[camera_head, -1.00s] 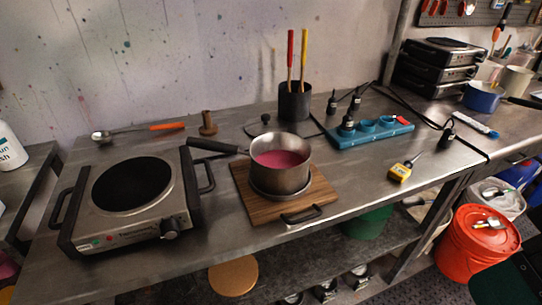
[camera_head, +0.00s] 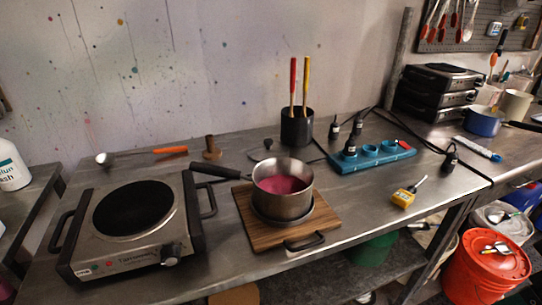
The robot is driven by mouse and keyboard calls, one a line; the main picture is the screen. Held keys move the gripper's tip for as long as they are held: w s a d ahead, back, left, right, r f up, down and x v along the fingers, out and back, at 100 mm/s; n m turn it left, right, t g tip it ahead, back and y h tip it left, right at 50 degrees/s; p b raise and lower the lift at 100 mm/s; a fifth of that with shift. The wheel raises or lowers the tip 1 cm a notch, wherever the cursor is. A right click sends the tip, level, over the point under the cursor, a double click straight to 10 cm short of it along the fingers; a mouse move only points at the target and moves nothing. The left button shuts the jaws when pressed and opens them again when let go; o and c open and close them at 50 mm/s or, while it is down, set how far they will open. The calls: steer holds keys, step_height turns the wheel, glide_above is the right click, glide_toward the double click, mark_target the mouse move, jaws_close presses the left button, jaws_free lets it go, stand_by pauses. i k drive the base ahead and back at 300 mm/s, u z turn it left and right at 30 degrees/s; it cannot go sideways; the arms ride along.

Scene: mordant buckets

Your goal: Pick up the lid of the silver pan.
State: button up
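The silver pan (camera_head: 283,201) stands upright on a wooden board (camera_head: 257,236) on the metal bench. It holds pink-red liquid and its black handle (camera_head: 215,171) points left. Behind the pan, what looks like its lid (camera_head: 268,144) lies on the bench: a thin dark rim with a small black knob. The pan partly hides it, and its clear middle is hard to make out. The lid is off the pan. My gripper is not in view.
A hot plate (camera_head: 135,210) stands left of the pan. A black pot (camera_head: 297,128) with two coloured sticks is just behind the lid. A wooden peg-like piece (camera_head: 211,149) stands left of the lid.

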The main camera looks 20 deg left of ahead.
mark_target(261, 151)
steer(key=z, duration=0.1)
steer(key=i, duration=1.15)
steer(key=u, duration=2.55)
